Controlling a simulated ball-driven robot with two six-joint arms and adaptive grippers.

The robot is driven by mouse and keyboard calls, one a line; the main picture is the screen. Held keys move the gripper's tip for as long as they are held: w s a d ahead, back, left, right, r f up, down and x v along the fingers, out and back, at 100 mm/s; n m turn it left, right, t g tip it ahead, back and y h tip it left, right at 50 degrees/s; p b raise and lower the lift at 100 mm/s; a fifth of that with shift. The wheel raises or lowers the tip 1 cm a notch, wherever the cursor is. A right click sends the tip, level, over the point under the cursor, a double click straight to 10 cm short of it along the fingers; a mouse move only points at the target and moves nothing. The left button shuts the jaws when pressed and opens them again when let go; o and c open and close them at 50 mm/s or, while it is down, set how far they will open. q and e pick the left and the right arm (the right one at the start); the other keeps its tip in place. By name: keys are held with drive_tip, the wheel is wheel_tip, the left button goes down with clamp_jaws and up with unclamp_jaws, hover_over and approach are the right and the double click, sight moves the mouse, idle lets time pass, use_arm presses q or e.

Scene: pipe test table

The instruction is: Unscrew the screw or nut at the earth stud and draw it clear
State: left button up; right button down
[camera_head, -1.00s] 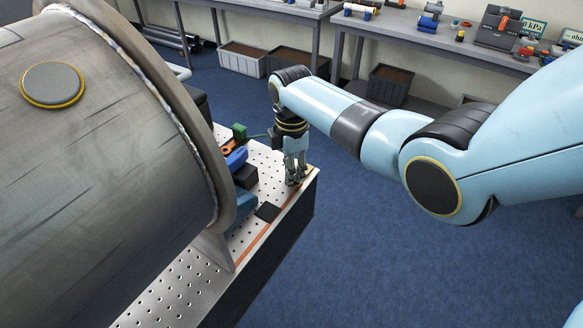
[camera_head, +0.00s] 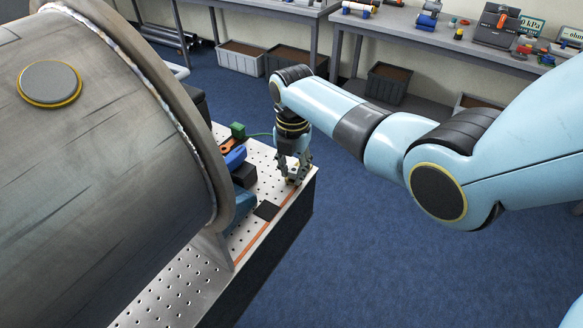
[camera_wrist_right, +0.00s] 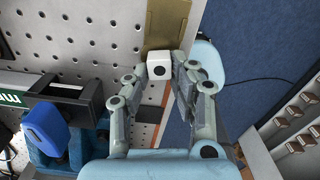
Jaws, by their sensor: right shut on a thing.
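The piece lies in front of a brass-coloured plate (camera_wrist_right: 165,22). I cannot make out the earth stud or any thread; they are hidden or too small. In the head view the fingers cover the held piece. My left gripper is not in view.
The perforated table (camera_head: 193,281) ends close to my right gripper, with blue floor (camera_head: 390,250) beyond. A large metal cylinder (camera_head: 90,170) fills the left. Blue and black parts (camera_head: 238,158) and a green block (camera_head: 238,130) with a cable stand left of the gripper.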

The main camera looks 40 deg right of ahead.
drive_tip(key=shift+n, duration=0.3)
drive_tip(key=n, duration=0.5)
drive_tip(key=shift+s+d, duration=0.1)
drive_tip(key=shift+d, duration=0.05)
drive_tip(key=c, duration=1)
unclamp_jaws()
drive_tip(key=shift+c, duration=0.2)
drive_tip(key=shift+o, duration=0.2)
drive_tip(key=shift+o, duration=1.4)
